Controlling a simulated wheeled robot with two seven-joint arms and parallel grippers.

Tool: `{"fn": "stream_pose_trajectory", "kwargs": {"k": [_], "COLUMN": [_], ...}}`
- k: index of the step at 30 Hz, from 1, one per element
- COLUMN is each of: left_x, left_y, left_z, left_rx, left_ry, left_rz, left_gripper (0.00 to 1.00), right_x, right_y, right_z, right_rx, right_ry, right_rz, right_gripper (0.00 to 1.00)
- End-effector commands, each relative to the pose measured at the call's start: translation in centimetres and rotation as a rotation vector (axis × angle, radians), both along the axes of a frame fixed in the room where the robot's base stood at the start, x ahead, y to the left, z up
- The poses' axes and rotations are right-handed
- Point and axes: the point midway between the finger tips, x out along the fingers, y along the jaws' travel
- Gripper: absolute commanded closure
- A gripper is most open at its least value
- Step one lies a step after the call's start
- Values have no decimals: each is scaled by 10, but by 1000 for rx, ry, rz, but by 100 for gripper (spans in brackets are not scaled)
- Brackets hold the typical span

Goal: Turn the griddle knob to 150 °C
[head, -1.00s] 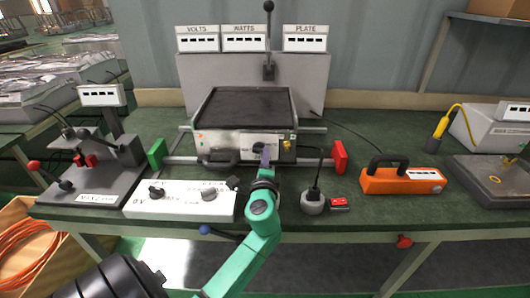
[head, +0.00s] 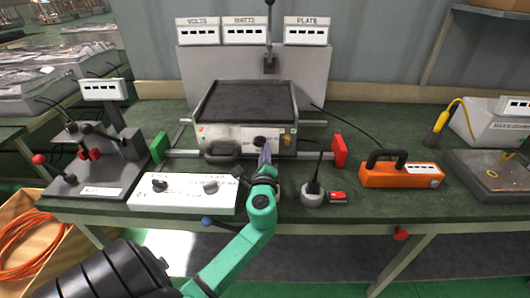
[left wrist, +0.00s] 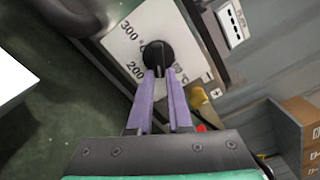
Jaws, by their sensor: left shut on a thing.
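The griddle (head: 245,102) stands mid-bench, with a dark flat plate on top and a metal front panel. Its black round knob (head: 260,142) is on the front panel, right of centre. In the left wrist view the knob (left wrist: 158,57) sits on a white dial plate (left wrist: 127,42) marked 300 and 200; other figures are partly hidden. My left gripper (head: 265,155) is at the knob. Its two purple fingers (left wrist: 160,75) are shut on the knob's grip bar. I cannot read the exact setting. My right gripper is not in view.
A white box with two knobs (head: 185,205) lies front left of the griddle. Red (head: 340,151) and green (head: 157,148) blocks flank the griddle. An orange handled unit (head: 400,177) is further right.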

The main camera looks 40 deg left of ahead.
Motion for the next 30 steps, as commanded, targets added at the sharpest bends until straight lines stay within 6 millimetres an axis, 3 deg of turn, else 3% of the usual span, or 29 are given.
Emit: {"fn": "stream_pose_trajectory", "kwargs": {"k": [1, 2, 4, 17, 23, 30], "left_x": [0, 0, 0, -6, -36, -90], "left_y": [1, 1, 1, -5, -28, -67], "left_z": [2, 2, 2, -1, -3, -4], "left_rx": [2, 2, 1, -2, -3, -3], "left_ry": [-4, -4, -4, -1, -1, 1], "left_rz": [2, 2, 2, 0, 0, 0], "left_gripper": [100, 79, 52, 52, 52, 52], "right_x": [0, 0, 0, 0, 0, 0], "right_y": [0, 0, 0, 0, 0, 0], "right_z": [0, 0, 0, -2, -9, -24], "right_rx": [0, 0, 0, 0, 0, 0], "right_ry": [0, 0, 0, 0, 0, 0], "right_rz": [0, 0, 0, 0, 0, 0], "right_gripper": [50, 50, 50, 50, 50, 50]}}
